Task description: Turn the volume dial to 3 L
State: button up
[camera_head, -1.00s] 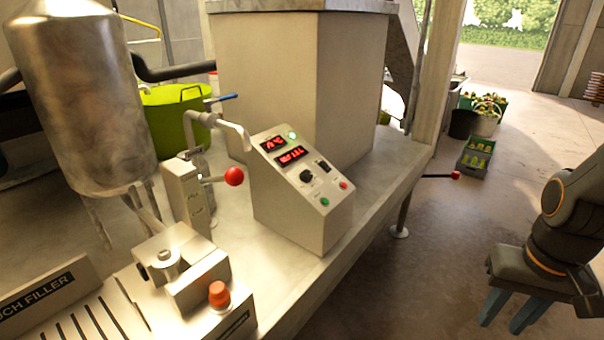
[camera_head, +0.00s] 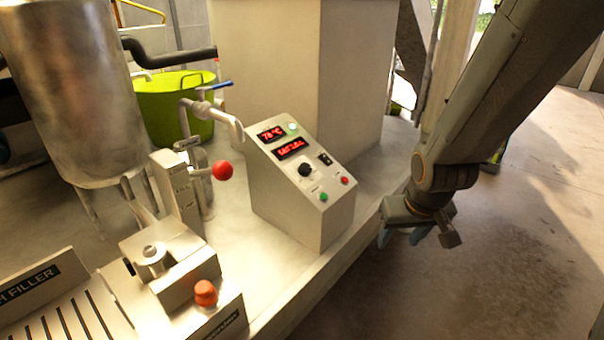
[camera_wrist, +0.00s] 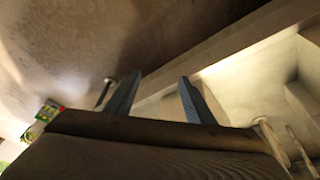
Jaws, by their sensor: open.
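The volume dial is the black round knob (camera_head: 305,170) on the sloped face of a grey control box (camera_head: 290,215) on the bench. Two red displays sit above the dial; the upper (camera_head: 271,134) seems to read a temperature, and the lower (camera_head: 290,149) is too blurred to read surely. My gripper (camera_head: 402,236) is to the right of the box, beyond the bench edge and apart from the dial, pointing down. In the wrist view its two blue-grey fingers (camera_wrist: 155,98) are apart with nothing between them. The dial is not recognisable in the wrist view.
A switch (camera_head: 325,159), a green button (camera_head: 323,197) and a red button (camera_head: 345,181) surround the dial. A red-knobbed lever (camera_head: 223,170) and spout (camera_head: 225,120) stand left of the box. A steel tank (camera_head: 70,100) is farther left. Open floor (camera_head: 500,240) lies right.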

jog(key=w+a+f+n+t, duration=0.1)
jog(key=w+a+f+t, duration=0.15)
jog(key=w, duration=0.55)
jog(key=n+t+y+b, duration=0.3)
jog(key=n+t+y, duration=0.1)
jog(key=t+y, duration=0.55)
send_near(307, 168)
jog(key=shift+w+d+r+g, duration=0.1)
jog(key=shift+d+g, duration=0.2)
jog(key=shift+g, duration=0.2)
jog(key=shift+w+a+r+y, duration=0.1)
jog(key=shift+w+a+y, duration=0.05)
jog(key=shift+a+y, duration=0.1)
jog(key=p+x, duration=0.1)
jog(key=x, duration=0.6)
jog(key=shift+w+p, duration=0.15)
jog(key=shift+p, duration=0.15)
jog(key=shift+c, duration=0.5)
jog(key=c, duration=1)
jog(key=shift+o, duration=0.2)
